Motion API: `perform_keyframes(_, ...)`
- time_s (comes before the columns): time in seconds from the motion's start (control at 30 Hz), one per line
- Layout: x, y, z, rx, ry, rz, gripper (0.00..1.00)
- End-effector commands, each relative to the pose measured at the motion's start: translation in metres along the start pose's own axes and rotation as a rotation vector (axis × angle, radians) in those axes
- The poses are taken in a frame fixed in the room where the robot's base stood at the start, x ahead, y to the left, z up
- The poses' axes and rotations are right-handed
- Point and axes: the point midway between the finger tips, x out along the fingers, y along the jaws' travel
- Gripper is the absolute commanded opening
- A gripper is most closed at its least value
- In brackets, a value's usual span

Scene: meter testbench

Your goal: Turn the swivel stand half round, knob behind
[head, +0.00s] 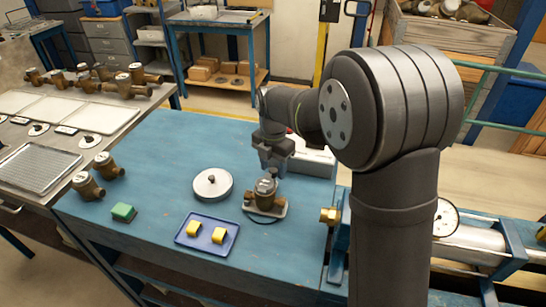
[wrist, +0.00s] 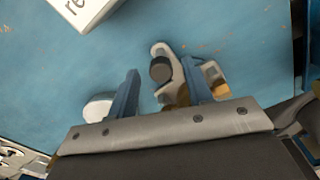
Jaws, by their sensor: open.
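The swivel stand (head: 280,211), a small grey plate carrying a brass meter body (head: 262,199), is on the blue bench in the head view. My gripper (head: 274,160) is above and just behind it, pointing down. In the wrist view the grey stand (wrist: 158,49) shows with a dark round knob (wrist: 160,70) between the open fingers of my gripper (wrist: 160,72). Brass parts show beside the right finger. The fingers hold nothing, and I cannot tell how far above the stand they are. Part of the stand is hidden by the gripper.
A round pale disc with a black knob (head: 211,186) lies left of the stand. A white box (head: 312,163) is behind right.

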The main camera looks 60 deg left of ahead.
Motion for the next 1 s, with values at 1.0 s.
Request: perform_keyframes(1.0, -0.173, 0.0, 0.0, 0.0, -0.001, 0.002, 0.46)
